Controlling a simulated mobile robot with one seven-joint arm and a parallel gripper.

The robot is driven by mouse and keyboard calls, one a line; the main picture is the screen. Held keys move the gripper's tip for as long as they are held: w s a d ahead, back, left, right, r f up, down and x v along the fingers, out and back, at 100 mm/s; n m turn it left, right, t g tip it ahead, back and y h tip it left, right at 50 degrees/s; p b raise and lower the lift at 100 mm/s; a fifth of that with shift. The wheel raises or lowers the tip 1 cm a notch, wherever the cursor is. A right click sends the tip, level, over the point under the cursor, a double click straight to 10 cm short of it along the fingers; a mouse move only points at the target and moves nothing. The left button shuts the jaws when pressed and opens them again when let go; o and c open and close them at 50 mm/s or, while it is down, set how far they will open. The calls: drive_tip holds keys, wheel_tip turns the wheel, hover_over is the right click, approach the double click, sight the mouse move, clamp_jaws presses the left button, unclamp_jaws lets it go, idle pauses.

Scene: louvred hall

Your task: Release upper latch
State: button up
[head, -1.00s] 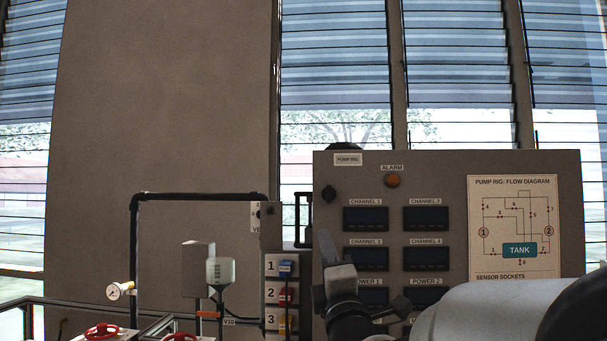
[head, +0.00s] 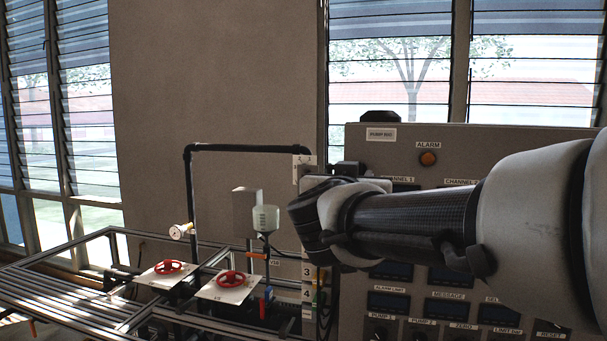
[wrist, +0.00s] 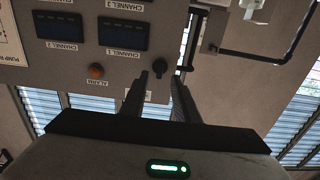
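My gripper (wrist: 160,84) is open. In the head view my arm crosses the panel (head: 500,143) from the right and hides the knob and the fingertips.
An orange alarm lamp (wrist: 96,71) and channel displays (wrist: 123,33) are close to the fingers. A black pipe (head: 245,148) rises left of the panel. Two red valve wheels (head: 169,267) (head: 231,278) sit on a low metal frame (head: 75,300) at left.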

drive_tip(key=b+x, duration=0.1)
drive_tip(key=x, duration=0.5)
drive_tip(key=shift+w, duration=0.15)
drive_tip(key=shift+c, duration=0.4)
clamp_jaws()
idle(1.0)
